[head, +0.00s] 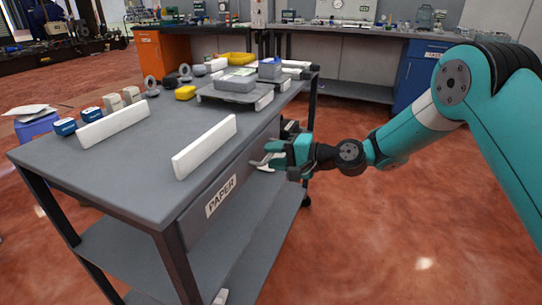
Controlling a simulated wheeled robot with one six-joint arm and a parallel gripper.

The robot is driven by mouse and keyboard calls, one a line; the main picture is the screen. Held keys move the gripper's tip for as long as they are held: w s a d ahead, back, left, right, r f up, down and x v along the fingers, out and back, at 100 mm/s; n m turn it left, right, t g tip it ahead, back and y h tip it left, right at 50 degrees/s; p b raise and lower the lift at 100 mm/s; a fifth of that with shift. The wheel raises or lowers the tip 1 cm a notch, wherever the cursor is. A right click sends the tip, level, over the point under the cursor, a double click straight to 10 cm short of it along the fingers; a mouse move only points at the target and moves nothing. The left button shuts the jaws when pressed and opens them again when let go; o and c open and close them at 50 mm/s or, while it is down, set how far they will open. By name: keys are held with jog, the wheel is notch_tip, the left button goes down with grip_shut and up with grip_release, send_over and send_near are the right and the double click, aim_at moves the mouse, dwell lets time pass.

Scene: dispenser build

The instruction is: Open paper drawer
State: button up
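The paper drawer (222,205) is a dark grey front under the tabletop of the grey workbench (130,168), with a white PAPER label on it. It looks closed, with its front about flush below the table edge. My gripper (262,163) is at the right side of the table, near the far end of the drawer front. Its pale fingertips point left toward the drawer and appear parted, with nothing seen between them. I cannot tell whether they touch the drawer. Any handle on the drawer is not clearly visible.
Two white bars (205,146) stand on the tabletop. Grey trays (235,92), a yellow bin (237,58) and small boxes (64,127) are also on it. A lower shelf (245,245) lies beneath. The red floor right of the table is clear. A blue cabinet (420,75) stands behind.

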jog(key=shift+w+a+f, duration=0.1)
jog(key=shift+w+a, duration=0.1)
jog(key=shift+a, duration=0.45)
grip_shut()
jog(key=shift+d, duration=0.1)
